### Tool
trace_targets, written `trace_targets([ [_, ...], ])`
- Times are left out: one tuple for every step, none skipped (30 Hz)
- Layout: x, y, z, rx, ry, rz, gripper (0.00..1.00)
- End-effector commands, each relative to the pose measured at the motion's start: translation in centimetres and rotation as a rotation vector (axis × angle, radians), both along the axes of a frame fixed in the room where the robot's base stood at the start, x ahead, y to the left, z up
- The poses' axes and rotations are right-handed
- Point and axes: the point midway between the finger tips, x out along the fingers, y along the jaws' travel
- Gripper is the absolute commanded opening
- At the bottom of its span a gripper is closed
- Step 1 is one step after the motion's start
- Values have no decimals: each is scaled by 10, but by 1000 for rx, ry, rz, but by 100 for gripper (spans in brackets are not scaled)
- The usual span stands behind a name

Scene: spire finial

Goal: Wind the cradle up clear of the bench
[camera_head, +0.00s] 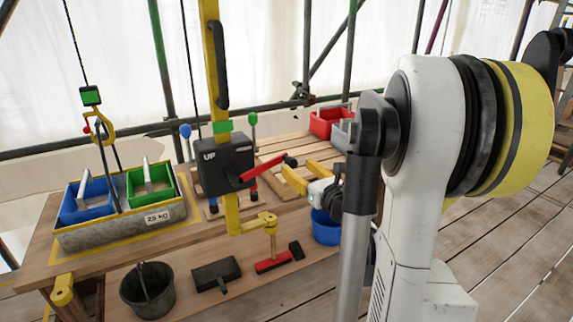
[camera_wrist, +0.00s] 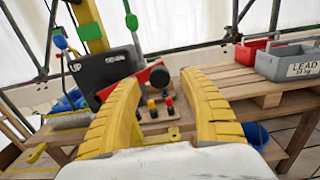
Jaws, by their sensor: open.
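The cradle (camera_head: 120,232) is a grey trough marked 25 KG. It sits on the wooden bench inside a yellow outline, under a yellow hook (camera_head: 101,128) on a dark rope. The winch (camera_head: 222,165) is a black box marked UP on a yellow post; it also shows in the wrist view (camera_wrist: 100,72). A red lever (camera_head: 262,168) with a black end slants up to the right from it. My gripper (camera_head: 297,177) is open beside the lever's black end, which shows between the fingertips (camera_wrist: 160,82) in the wrist view.
Blue (camera_head: 88,203) and green (camera_head: 150,182) boxes sit in the cradle. Red (camera_head: 328,122) and grey LEAD (camera_wrist: 290,62) boxes stand at the right. Scaffold poles run behind the bench.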

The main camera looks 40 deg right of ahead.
Motion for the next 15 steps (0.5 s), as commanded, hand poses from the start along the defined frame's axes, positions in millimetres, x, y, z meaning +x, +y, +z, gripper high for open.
trace_targets([
  [11, -2, -2, -1, 0, 4, 51],
  [16, -3, -2, -1, 0, 3, 51],
  [22, -4, -2, -1, 0, 3, 51],
  [26, -5, -2, -1, 0, 3, 51],
  [30, -6, -2, -1, 0, 3, 51],
  [35, -8, -1, -2, 0, 2, 51],
  [38, -9, -1, -2, 0, 1, 51],
  [40, -9, -1, -2, 0, 1, 51],
  [43, -10, -1, -2, 1, 1, 51],
  [44, -10, -1, -2, 1, 1, 51],
  [45, -10, 0, -2, 1, 2, 51],
  [46, -10, 0, -2, 1, 1, 51],
  [46, -11, 0, -2, 1, 1, 51],
  [47, -11, 0, -2, 1, 1, 51],
  [46, -11, 0, -2, 1, 1, 51],
])
